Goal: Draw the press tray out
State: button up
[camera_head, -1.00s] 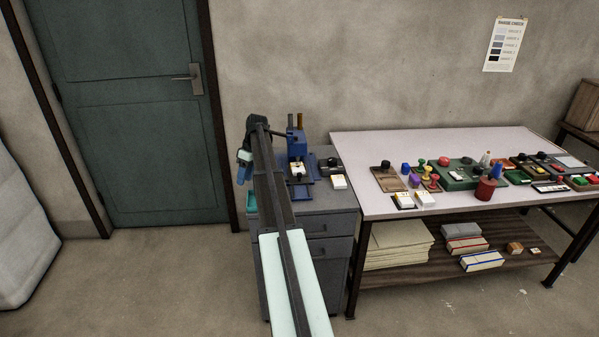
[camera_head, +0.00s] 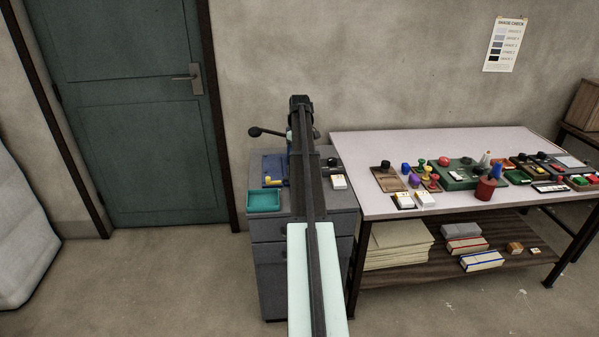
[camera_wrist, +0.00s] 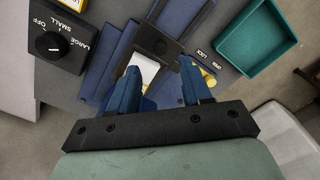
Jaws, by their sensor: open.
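The blue press (camera_head: 275,164) stands on the grey cabinet and is mostly hidden behind my arm in the head view. A yellow knob (camera_wrist: 208,77) lies just right of the right finger, beside a plate marked LOCK and OPEN.
A teal tray (camera_head: 264,208) lies at the cabinet's front left; it shows at upper right in the wrist view. A black dial box (camera_wrist: 62,38) stands at upper left. A white box (camera_head: 339,183) sits right of my arm. The crowded worktable (camera_head: 365,200) stands further right.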

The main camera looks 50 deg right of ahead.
jog(key=shift+f, duration=3.6)
grip_shut()
